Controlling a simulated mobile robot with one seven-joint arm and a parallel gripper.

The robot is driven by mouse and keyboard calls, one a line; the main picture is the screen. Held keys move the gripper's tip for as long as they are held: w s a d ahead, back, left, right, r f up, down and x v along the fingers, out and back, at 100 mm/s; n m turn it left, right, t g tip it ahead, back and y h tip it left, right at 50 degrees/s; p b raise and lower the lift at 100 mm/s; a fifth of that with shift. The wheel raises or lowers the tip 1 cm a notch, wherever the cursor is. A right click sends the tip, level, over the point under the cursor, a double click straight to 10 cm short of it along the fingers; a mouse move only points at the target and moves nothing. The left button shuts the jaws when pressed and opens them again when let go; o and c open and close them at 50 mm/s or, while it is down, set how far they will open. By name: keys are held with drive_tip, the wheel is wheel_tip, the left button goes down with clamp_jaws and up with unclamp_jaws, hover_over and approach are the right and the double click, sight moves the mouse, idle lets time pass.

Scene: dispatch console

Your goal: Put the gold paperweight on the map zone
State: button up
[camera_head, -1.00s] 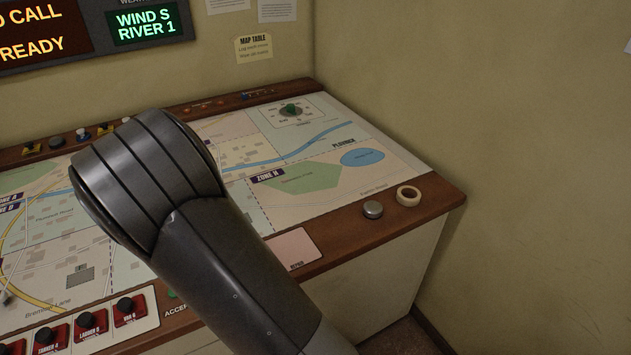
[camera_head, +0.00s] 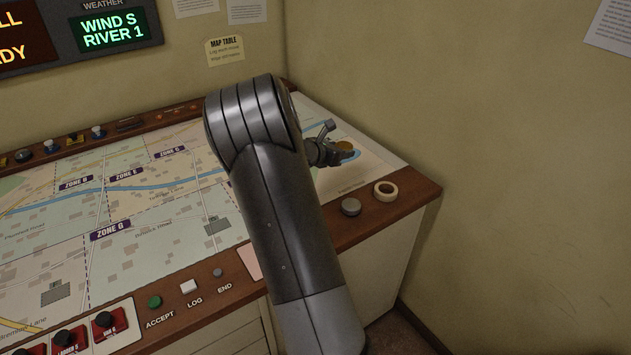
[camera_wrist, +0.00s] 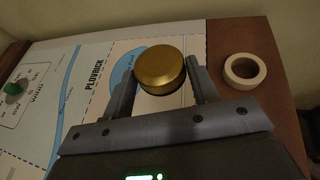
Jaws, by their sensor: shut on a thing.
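The gold paperweight (camera_wrist: 160,70) is a short round disc, held between the two fingers of my gripper (camera_wrist: 162,88) in the wrist view. In the head view my gripper (camera_head: 338,154) is at the right end of the map, over the blue lake patch, with a bit of the gold paperweight (camera_head: 344,146) showing at its tip. The map (camera_head: 150,235) has purple labels for zones B, E and G. My arm hides part of the map's right side. I cannot tell whether the paperweight touches the map.
A tape roll (camera_head: 385,191) and a grey round disc (camera_head: 351,206) lie on the wooden rim at the right front. The tape roll also shows in the wrist view (camera_wrist: 233,79). Buttons line the front edge; walls close the back and right.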

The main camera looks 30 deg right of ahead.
drive_tip(key=s+d+m+g, duration=0.3)
drive_tip(key=s+d+g, duration=0.1)
drive_tip(key=s+d, duration=0.55)
hover_over(346, 177)
wheel_tip(346, 177, down, 7)
drive_tip(key=shift+w+d+f, duration=0.1)
drive_tip(key=shift+f, duration=2)
drive_tip(key=o, duration=1.3)
drive_tip(key=shift+f, duration=0.15)
